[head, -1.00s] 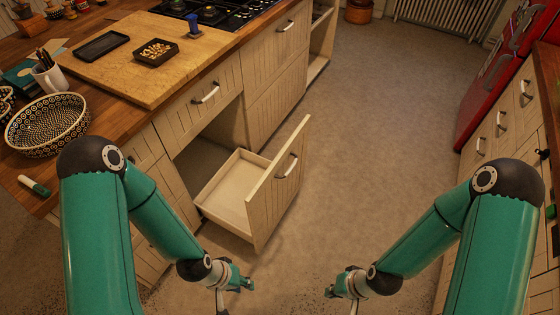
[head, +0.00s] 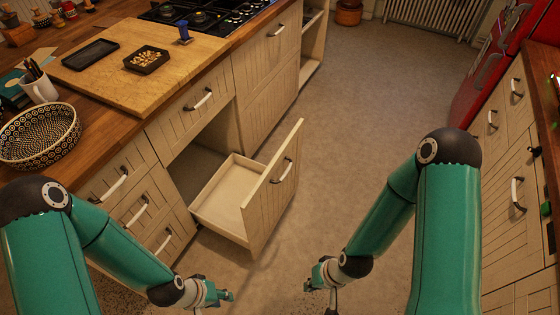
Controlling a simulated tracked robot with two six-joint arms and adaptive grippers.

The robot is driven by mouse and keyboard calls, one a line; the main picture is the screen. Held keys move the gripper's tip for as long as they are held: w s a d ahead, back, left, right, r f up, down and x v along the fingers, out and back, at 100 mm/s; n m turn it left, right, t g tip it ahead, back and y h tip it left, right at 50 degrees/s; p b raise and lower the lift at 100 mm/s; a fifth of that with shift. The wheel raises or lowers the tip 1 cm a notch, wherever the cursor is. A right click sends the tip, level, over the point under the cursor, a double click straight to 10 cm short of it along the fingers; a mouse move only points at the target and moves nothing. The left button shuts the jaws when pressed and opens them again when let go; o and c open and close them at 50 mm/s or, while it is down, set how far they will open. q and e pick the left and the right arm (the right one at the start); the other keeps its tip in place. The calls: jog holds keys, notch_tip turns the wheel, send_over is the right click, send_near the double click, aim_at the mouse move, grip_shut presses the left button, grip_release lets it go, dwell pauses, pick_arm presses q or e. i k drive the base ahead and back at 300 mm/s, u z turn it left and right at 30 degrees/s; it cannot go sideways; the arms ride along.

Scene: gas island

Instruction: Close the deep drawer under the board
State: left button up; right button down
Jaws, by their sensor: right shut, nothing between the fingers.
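The deep drawer (head: 270,196) under the board stands pulled out of the island, its panel front facing right with a metal handle (head: 287,170). Its inside (head: 228,187) looks empty. The wooden board (head: 150,75) lies on the counter above the dark drawer opening. My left gripper (head: 222,297) is low in front of the drawer, apart from it; its fingers are too small to tell open from shut. My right gripper (head: 317,285) is shut and empty, to the right of and below the drawer front, not touching it.
A shut upper drawer (head: 198,100) sits above the opening. A patterned bowl (head: 40,136), a mug (head: 41,88) and trays (head: 147,59) stand on the counter. Cabinets (head: 510,190) and a red fridge (head: 492,70) line the right. The floor (head: 350,110) between is clear.

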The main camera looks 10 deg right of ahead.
aim_at(244, 179)
jog(key=i, duration=0.95)
jog(key=z, duration=0.05)
